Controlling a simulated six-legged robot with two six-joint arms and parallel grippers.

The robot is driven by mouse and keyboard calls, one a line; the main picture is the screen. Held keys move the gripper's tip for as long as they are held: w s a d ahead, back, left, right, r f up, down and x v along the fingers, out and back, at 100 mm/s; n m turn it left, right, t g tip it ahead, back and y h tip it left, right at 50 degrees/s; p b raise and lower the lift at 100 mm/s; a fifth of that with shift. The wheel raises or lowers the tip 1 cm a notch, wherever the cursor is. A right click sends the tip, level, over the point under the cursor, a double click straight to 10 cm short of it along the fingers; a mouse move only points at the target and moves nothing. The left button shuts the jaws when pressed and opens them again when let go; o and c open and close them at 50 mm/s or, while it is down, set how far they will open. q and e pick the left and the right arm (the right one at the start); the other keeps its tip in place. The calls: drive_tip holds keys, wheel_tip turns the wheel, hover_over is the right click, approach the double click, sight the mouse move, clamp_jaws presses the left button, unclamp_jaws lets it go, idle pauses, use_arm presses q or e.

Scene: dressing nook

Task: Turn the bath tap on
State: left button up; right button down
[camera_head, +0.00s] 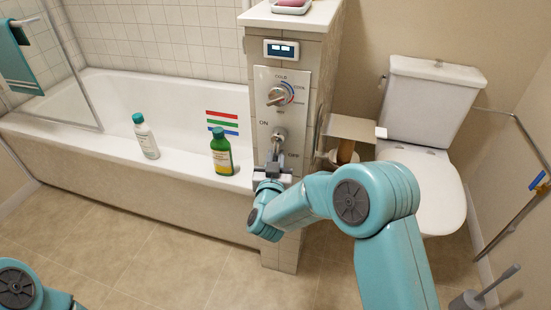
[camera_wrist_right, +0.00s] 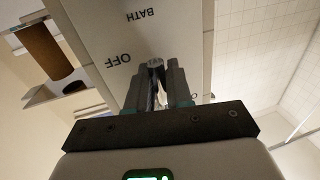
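The bath tap (camera_head: 279,135) is a chrome lever on the pale panel (camera_head: 297,112) at the end of the bath. Its lever hangs down, with ON printed to its upper left and OFF to its lower right. My right gripper (camera_head: 272,170) is at the lever's lower end. In the right wrist view my right gripper (camera_wrist_right: 157,82) has its dark fingers close on both sides of the chrome lever (camera_wrist_right: 156,64), filling the gap between them. The fingers partly hide the lever. Of my left arm only a joint shows at the lower left.
Above the tap is a temperature dial (camera_head: 276,97) and a small display (camera_head: 281,50). A green bottle (camera_head: 221,153) and a white bottle (camera_head: 146,138) stand on the bath rim. A paper holder (camera_head: 351,128) and a toilet (camera_head: 428,160) are to the right.

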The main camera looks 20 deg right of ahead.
drive_tip(key=shift+f+b, duration=0.15)
drive_tip(key=shift+b, duration=0.35)
drive_tip(key=m+b, duration=0.2)
drive_tip(key=w+a+m+b, duration=0.1)
drive_tip(key=m+b, duration=0.1)
drive_tip(key=b, duration=0.1)
drive_tip(key=a+m+t+b, duration=0.1)
drive_tip(key=m+b, duration=0.1)
drive_tip(key=b, duration=0.1)
drive_tip(key=shift+w+a+r+h, duration=0.1)
drive_tip(key=shift+w+r+h, duration=0.1)
drive_tip(key=shift+h, duration=0.2)
drive_tip(key=shift+w+a+r+m+b, duration=0.2)
drive_tip(key=shift+m+b, duration=0.3)
drive_tip(key=shift+b, duration=0.35)
drive_tip(key=shift+a+r+m+b, duration=0.1)
drive_tip(key=shift+r+m+b, duration=0.2)
drive_tip(key=shift+m+b, duration=0.25)
drive_tip(key=shift+r, duration=0.1)
drive_tip(key=c, duration=1.2)
unclamp_jaws()
drive_tip(key=shift+o, duration=0.2)
